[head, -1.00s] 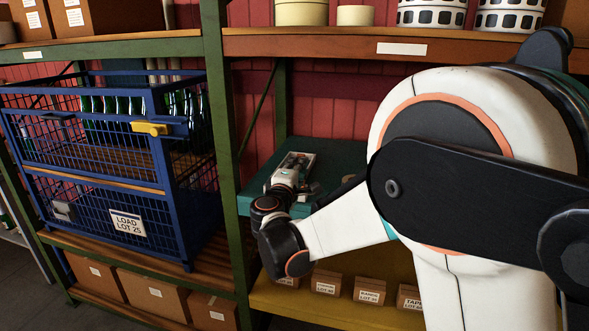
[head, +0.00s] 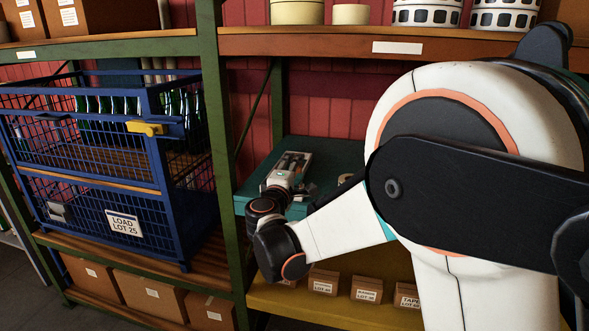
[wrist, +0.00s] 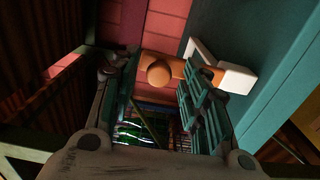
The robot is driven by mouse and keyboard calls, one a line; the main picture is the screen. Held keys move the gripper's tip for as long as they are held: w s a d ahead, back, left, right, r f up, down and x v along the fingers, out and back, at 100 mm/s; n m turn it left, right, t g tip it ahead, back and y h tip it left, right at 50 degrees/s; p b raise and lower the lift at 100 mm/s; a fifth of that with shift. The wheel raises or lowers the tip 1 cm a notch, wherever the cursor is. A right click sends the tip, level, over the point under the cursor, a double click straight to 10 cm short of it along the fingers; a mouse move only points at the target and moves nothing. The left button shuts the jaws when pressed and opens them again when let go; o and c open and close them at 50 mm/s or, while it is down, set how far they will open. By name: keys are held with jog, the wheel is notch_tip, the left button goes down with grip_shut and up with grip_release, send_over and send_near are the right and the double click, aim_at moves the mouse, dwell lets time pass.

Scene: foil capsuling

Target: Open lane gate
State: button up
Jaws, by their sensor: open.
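An orange-brown bar with a round knob (wrist: 158,74) shows in the wrist view, with a white bracket (wrist: 237,77) at its right end. It may be the lane gate; I cannot tell for sure. My gripper (wrist: 162,100) is open, and the knob appears between its two fingers. I cannot tell how far beyond the fingertips the knob is. In the head view my gripper (head: 291,162) is over the teal surface (head: 325,150), and the bar cannot be made out there.
A blue wire cage (head: 110,165) with a yellow latch (head: 146,128) and green bottles (head: 105,104) stands at left. A green post (head: 221,160) separates it from my gripper. An orange shelf edge (head: 320,43) runs above. Small boxes (head: 366,289) sit on the yellow shelf below.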

jog(key=v, duration=1.1)
jog(key=shift+s, duration=0.15)
